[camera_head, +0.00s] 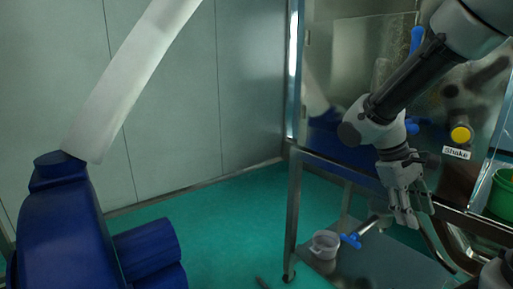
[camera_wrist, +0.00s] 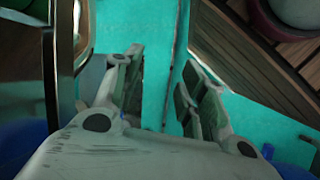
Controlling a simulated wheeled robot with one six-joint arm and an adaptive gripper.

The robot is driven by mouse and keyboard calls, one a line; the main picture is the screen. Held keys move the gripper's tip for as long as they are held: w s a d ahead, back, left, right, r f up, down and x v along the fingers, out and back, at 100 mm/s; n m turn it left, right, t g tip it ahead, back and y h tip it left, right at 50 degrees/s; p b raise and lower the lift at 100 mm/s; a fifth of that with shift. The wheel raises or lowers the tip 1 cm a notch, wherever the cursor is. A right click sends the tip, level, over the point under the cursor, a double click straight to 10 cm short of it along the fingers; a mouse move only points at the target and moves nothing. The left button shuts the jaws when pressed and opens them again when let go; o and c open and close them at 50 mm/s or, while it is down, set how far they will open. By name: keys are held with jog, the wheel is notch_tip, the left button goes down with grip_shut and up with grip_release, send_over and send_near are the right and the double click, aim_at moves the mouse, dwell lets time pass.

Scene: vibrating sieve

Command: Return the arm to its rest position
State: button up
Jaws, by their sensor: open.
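My gripper (camera_head: 408,218) hangs at the end of my arm on the right of the head view, pointing down in front of the steel machine frame (camera_head: 294,200). In the wrist view my gripper (camera_wrist: 160,95) shows two fingers spread apart. Only green floor shows between them, so it is open and empty. My arm is bent, coming down from the upper right corner. In the head view, a yellow button (camera_head: 460,134) and a "Shake" label (camera_head: 456,153) show to the right of my arm.
A white cup (camera_head: 324,244) stands on the low shelf below my gripper, beside a blue-handled valve (camera_head: 351,240). A green container (camera_head: 503,194) is at the right edge. Green floor (camera_head: 225,215) between is clear.

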jog(key=s+r+m+t+y, duration=0.4)
jog(key=s+r+t+y, duration=0.1)
jog(key=s+r, duration=0.3)
jog(key=shift+d+m+t, duration=0.2)
jog(key=shift+m+t, duration=0.1)
jog(key=shift+t, duration=0.5)
jog(key=shift+r, duration=0.1)
